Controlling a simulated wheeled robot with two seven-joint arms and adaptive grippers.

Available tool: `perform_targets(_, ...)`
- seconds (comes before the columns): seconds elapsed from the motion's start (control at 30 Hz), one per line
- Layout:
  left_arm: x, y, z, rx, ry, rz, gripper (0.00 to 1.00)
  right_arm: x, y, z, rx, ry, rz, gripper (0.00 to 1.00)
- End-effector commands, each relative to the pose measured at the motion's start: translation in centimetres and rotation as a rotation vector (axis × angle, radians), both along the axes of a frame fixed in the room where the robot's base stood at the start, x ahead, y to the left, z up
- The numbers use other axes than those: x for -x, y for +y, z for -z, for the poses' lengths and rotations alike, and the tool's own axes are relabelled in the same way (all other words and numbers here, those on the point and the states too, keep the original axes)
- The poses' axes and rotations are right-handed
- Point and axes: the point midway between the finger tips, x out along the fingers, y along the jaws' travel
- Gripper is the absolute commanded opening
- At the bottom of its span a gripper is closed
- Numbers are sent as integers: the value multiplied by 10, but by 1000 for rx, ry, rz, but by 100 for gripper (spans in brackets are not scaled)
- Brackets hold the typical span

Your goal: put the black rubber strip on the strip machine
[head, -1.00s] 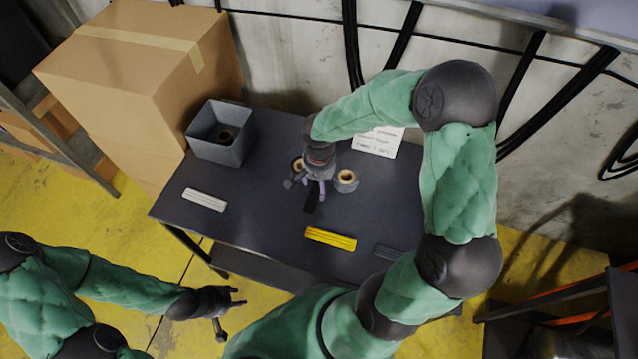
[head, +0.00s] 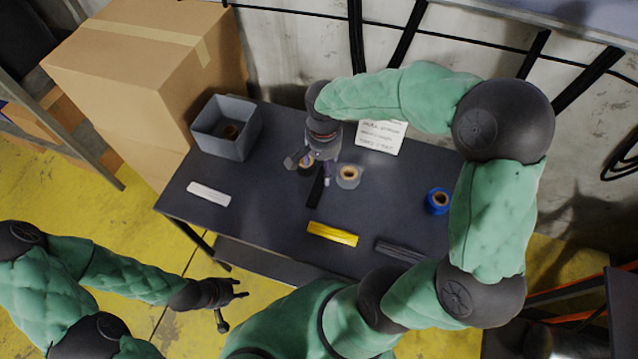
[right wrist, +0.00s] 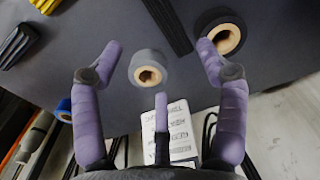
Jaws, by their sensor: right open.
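A black ridged strip (head: 316,190) lies on the dark table beside my right gripper; it also shows in the right wrist view (right wrist: 168,25). A second, dark grey ridged strip (head: 402,250) lies near the table's front right edge. My right gripper (head: 309,171) is open and empty above the table, close to the black strip and two rolls. In the right wrist view its fingers (right wrist: 160,50) are spread, with the black strip ahead of them. My left gripper (head: 240,288) is open and empty, off the table's front left. I cannot make out a strip machine.
A grey roll (head: 348,177) and a black roll (right wrist: 222,35) flank the black strip. A yellow strip (head: 332,234), white strip (head: 209,194), blue roll (head: 438,201), grey bin (head: 226,128) and paper note (head: 382,136) are on the table. A large carton (head: 130,80) stands at left.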

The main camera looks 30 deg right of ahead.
Motion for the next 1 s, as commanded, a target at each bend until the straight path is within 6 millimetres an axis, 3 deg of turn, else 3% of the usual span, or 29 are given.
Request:
perform_targets(0.4, 0, 0, 17, 0, -1, 0, 40, 0, 0, 51, 1, 2, 1, 74)
perform_targets(0.63, 0, 0, 23, 0, -1, 0, 40, -1, 2, 65, 1, 1, -1, 74)
perform_targets(0.9, 0, 0, 40, 0, 0, 0, 40, -2, 5, 102, -1, 2, 1, 74)
perform_targets(1.0, 0, 0, 42, 0, 0, 0, 40, -2, 4, 108, 0, 1, 0, 74)
